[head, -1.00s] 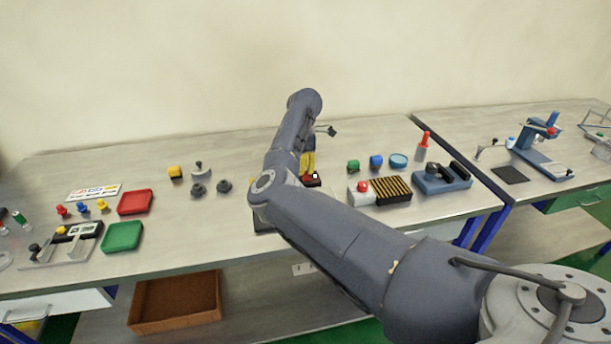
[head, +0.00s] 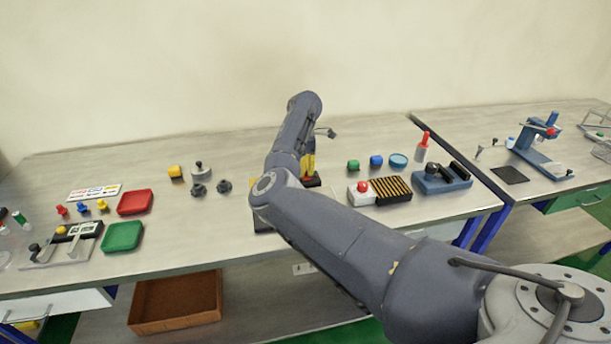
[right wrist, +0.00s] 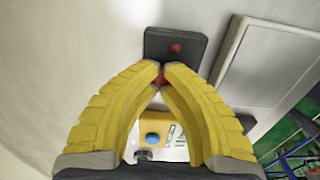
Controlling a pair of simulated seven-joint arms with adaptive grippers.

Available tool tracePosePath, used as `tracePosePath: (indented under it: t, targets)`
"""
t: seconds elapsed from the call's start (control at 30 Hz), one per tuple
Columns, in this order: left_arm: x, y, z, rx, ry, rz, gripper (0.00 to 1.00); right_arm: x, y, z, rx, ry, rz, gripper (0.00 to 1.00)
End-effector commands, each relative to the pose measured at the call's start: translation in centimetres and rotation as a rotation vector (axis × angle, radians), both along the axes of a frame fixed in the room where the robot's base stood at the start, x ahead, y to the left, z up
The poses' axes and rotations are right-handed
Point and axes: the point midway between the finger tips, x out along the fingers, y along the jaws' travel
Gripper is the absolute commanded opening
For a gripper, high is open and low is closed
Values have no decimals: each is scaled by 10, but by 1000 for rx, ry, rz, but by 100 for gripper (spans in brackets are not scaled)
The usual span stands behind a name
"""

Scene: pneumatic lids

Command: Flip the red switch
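The red switch shows in the right wrist view as a small red part (right wrist: 159,79) just behind my fingertips, mostly hidden by them. A dark box (right wrist: 170,42) with a red dot on its face lies just beyond the tips. My right gripper (right wrist: 164,70) has its yellow fingers drawn together, tips nearly meeting at the red part; I cannot tell whether they touch or pinch it. In the head view the right gripper (head: 308,174) points down at a red patch on the bench, partly hidden behind my arm. My left gripper is not in view.
A white and yellow box with a blue button (right wrist: 152,139) shows between the fingers. On the bench, a box with a red button (head: 361,187) and a striped black-and-yellow block (head: 390,190) stand right of the gripper. Dark knobs (head: 224,186) stand left.

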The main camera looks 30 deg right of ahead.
Motion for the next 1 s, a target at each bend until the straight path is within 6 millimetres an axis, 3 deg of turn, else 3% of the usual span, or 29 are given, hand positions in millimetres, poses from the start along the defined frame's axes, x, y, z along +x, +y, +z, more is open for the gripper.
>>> tracePosePath:
  t: [1.0]
  targets:
    - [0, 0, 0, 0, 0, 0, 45, 0, 0, 64, 1, 0, 0, 0]
